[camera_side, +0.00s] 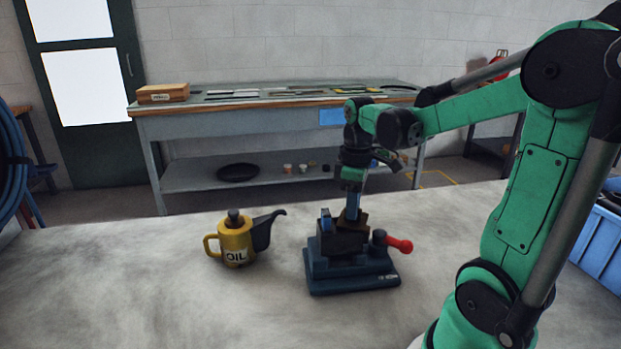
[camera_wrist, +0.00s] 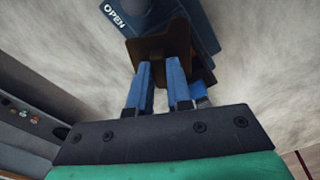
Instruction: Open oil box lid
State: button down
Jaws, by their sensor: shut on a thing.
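The oil box (camera_side: 350,270) is a dark blue stepped block on the pale bench top in the side view. A lever with a red knob (camera_side: 400,245) sticks out to its right. My gripper (camera_side: 352,214) points down onto the top of the box, with its blue fingers shut on the brown lid (camera_side: 359,226). In the wrist view my gripper (camera_wrist: 160,68) has both fingers at the brown lid (camera_wrist: 162,45), and the blue box (camera_wrist: 190,22) with the word OPEN shows beyond. The fingers hide part of the lid, and I cannot tell its exact angle.
A yellow oil can (camera_side: 236,246) with a dark spout stands left of the box, its spout towards the box. The bench top (camera_side: 130,290) is otherwise clear at the front and left. A blue crate (camera_side: 598,243) is at the right edge. A workbench (camera_side: 225,122) stands behind.

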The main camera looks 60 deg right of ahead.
jog(key=m, duration=0.1)
jog(key=d+m, duration=0.1)
jog(key=shift+s+m, duration=0.25)
jog(key=shift+m, duration=0.15)
jog(key=m, duration=0.3)
jog(key=shift+s+d+m, duration=0.3)
jog(key=shift+s, duration=0.1)
jog(key=m, duration=0.2)
jog(key=s+m, duration=0.1)
jog(key=m, duration=0.3)
jog(key=shift+s+d, duration=0.35)
jog(key=shift+s, duration=0.05)
jog(key=c, duration=0.8)
grip_release()
jog(key=shift+r, duration=2.85)
